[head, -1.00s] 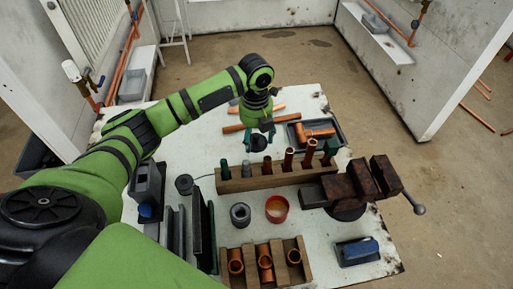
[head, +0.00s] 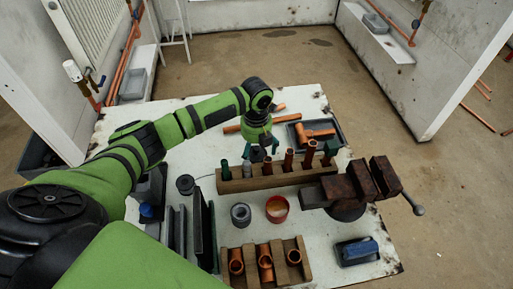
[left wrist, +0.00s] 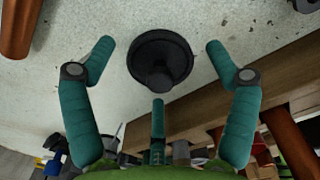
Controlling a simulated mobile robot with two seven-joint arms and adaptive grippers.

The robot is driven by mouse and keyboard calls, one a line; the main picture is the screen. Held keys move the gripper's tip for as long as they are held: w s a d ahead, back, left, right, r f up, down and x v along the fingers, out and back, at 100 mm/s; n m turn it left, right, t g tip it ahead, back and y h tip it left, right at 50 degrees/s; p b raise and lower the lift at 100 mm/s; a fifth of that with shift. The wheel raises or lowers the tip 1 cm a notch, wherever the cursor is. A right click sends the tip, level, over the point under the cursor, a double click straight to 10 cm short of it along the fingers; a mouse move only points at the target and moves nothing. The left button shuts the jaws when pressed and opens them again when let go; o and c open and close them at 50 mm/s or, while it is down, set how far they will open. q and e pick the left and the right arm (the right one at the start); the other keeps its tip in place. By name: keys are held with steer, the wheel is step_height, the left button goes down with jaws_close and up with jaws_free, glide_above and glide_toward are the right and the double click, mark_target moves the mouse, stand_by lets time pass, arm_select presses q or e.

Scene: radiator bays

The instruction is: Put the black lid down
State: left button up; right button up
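The black lid (left wrist: 160,52) is a round dark disc with a knob facing the camera in the left wrist view. It is on the pale speckled tabletop, just beyond the long wooden block. My left gripper (left wrist: 160,62) has its green fingers spread, with a visible gap on each side of the lid. In the head view my left gripper (head: 260,152) points down behind the block, and its fingers and the block mostly hide the lid. My right gripper is in neither view.
The wooden block (head: 265,181) holding several upright pipes is close to my fingers. A grey tray (head: 337,139) with copper fittings is to the right. A rusty vise (head: 362,183), a grey ring (head: 240,214) and a red cup (head: 277,209) stand nearer. A small black round piece (head: 185,184) lies left.

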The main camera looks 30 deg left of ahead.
mark_target(257, 148)
arm_select(q)
step_height(257, 148, up, 12)
steer(key=b, duration=0.1)
steer(key=shift+r, duration=0.2)
stand_by(0.4)
stand_by(0.4)
